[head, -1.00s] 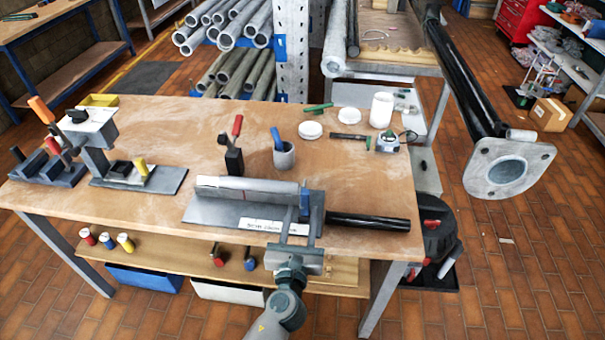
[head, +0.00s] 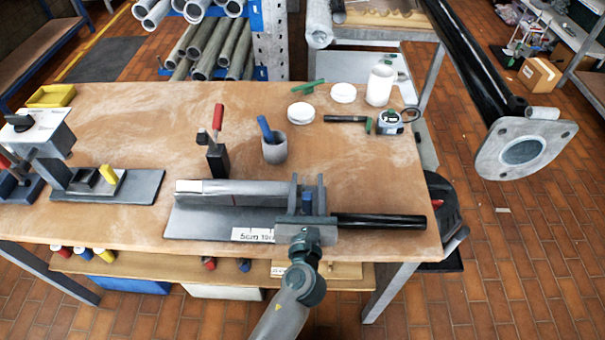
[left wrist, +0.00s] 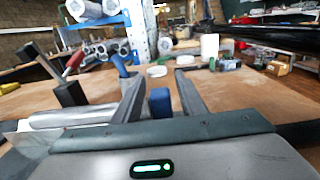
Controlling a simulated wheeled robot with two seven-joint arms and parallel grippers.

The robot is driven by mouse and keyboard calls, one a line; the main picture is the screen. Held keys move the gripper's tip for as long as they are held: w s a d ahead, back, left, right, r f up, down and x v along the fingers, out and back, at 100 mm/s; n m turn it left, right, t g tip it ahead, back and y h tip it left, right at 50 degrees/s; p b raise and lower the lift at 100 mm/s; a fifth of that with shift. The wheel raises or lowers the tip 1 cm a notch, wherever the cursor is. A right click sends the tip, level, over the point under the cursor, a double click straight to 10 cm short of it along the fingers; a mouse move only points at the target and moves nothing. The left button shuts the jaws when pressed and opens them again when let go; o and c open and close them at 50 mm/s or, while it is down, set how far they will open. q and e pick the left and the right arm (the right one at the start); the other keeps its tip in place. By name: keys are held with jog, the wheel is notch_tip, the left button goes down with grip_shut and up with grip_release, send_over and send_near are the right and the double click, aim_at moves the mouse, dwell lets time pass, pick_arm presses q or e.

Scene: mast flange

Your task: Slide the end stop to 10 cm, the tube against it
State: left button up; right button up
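A grey fixture plate (head: 200,223) lies near the table's front edge, with a white scale strip (head: 255,235) marked in centimetres. A silver round bar (head: 235,188) lies along it, and a black tube (head: 380,221) sticks out to the right. A blue block (head: 307,202), apparently the end stop, stands between the fingers of my left gripper (head: 308,182). In the left wrist view, the fingers stand apart around the blue block (left wrist: 160,103), with narrow gaps showing. My gripper hides where the bar, block and tube meet. My right gripper is not in view.
A black clamp with a red handle (head: 217,150) and a grey cup (head: 274,150) stand behind the fixture. A flanged black mast (head: 480,80) hangs at the right.

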pick_arm(q)
jog(key=shift+w, duration=0.15)
jog(key=shift+r, duration=0.1)
jog(key=shift+c, duration=0.4)
grip_shut()
jog(key=shift+a+p, duration=0.3)
jog(key=shift+a, duration=0.05)
jog(key=a+p, duration=0.2)
jog(key=a, duration=0.4)
jog(key=shift+a+p, duration=0.3)
jog(key=shift+a, duration=0.1)
